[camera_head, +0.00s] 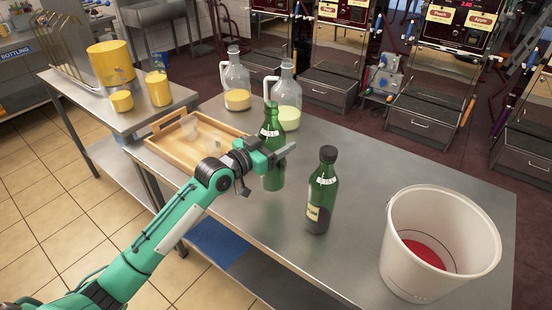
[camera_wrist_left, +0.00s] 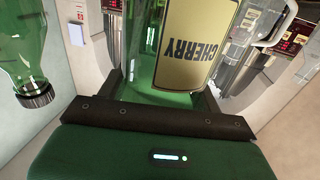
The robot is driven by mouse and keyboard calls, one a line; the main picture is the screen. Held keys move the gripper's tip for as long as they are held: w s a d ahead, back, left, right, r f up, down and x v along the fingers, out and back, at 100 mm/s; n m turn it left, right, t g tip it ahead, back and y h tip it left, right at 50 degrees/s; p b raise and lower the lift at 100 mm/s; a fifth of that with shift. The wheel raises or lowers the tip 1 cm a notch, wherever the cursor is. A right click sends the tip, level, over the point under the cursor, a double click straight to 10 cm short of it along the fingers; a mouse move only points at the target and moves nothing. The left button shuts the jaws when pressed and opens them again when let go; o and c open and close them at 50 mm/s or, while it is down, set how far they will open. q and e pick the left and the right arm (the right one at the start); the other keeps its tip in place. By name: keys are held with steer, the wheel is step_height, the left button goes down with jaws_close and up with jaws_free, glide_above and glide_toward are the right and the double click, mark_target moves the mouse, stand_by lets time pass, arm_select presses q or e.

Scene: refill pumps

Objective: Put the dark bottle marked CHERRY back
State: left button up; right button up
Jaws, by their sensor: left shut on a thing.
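The CHERRY bottle (camera_head: 273,178) is green glass and upright over the steel table. My left gripper (camera_head: 274,156) is shut around its middle and hides part of it. I cannot tell whether its base touches the table. In the left wrist view the bottle's label (camera_wrist_left: 195,45) reads CHERRY upside down, between the jaws. A second green bottle (camera_head: 320,192) with a dark cap and dark contents stands on the table to the right, apart from the gripper. It also shows at the left of the left wrist view (camera_wrist_left: 20,45). My right gripper is out of view.
Two glass jugs (camera_head: 236,82) (camera_head: 287,100) with yellow contents stand behind the held bottle. A wooden tray (camera_head: 165,147) with clear glasses lies to the left. A large white bucket (camera_head: 440,215) stands at the right. The table (camera_head: 375,150) is clear between the second bottle and its far edge.

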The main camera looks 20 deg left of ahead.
arm_select(q)
step_height(320, 180, down, 6)
steer(key=shift+r, duration=0.2)
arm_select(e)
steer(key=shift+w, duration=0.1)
arm_select(q)
steer(key=shift+f, duration=0.1)
steer(key=shift+f, duration=0.15)
steer(key=o, duration=1.8)
steer(key=shift+o, duration=0.2)
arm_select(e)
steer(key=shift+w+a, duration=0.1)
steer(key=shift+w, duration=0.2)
